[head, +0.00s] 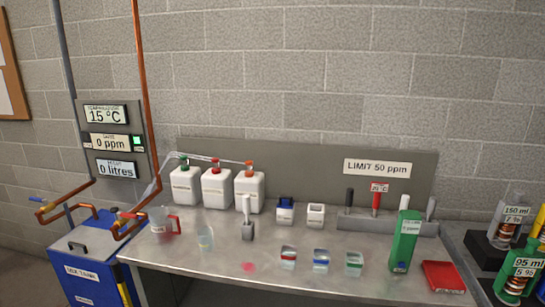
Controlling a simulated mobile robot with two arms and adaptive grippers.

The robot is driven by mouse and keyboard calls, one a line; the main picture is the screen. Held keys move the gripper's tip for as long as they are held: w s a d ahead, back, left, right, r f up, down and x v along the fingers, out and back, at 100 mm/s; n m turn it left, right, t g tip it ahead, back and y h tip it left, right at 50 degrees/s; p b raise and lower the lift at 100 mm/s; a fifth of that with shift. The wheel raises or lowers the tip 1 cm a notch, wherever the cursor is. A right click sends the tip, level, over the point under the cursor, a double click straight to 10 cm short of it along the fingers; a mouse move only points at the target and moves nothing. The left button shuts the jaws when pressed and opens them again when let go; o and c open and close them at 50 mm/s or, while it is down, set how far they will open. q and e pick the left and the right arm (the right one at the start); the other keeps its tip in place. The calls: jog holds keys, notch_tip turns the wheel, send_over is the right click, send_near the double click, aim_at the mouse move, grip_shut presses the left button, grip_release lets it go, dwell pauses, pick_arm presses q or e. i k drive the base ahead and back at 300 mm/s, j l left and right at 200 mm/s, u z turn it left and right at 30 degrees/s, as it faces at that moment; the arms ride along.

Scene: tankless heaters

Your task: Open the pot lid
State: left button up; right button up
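I see nothing that is clearly a pot with a lid. A clear jug with a red handle (163,222) stands on the left end of the metal bench (200,262). Neither of my grippers shows in the head view.
White canisters (216,188) with coloured caps stand at the bench's back. Several small labelled tubs (321,260), a green carton (403,242) and a red book (443,276) are on the bench. Copper pipes (142,90) run beside the bin. Bottles (520,272) stand far right.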

aim_at(287, 202)
jog(key=i+j+z, duration=0.25)
jog(key=i, duration=0.25)
jog(key=i+j+z, duration=0.25)
jog(key=i+j, duration=0.25)
